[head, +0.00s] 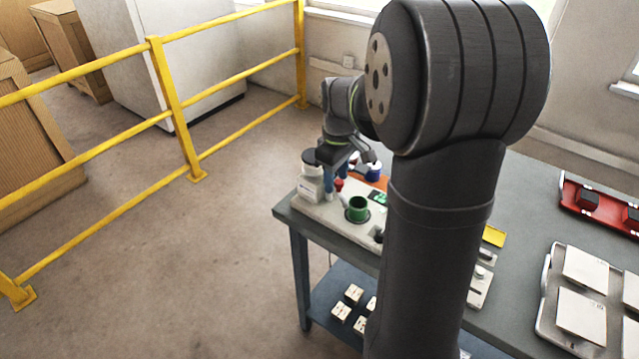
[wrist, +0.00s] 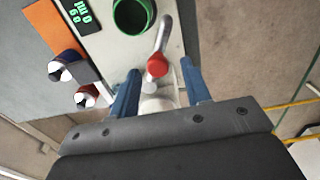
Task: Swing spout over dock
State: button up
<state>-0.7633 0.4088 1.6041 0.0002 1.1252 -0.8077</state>
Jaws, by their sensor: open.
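A slim grey spout arm (wrist: 165,36) with a red round end (wrist: 157,66) shows in the wrist view. Its far end lies just right of a green cup-like dock (wrist: 130,14), not over it in this view. In the head view the green dock (head: 357,209) stands on the pale station board, with a red piece (head: 339,184) up and left of it. My gripper (wrist: 160,68) is open, its two blue fingers on either side of the red end in the picture. Contact cannot be told. In the head view my gripper (head: 335,180) is above the board, partly hidden.
A white jar with a dark lid (head: 312,172) stands close left of my gripper. A yellow railing (head: 172,95) stands beyond the table.

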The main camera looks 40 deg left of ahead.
aim_at(336, 181)
jog(key=shift+r, duration=3)
jog(key=shift+f, duration=0.1)
notch_tip(336, 181, down, 6)
jog(key=shift+r, duration=0.15)
jog(key=shift+s, duration=0.35)
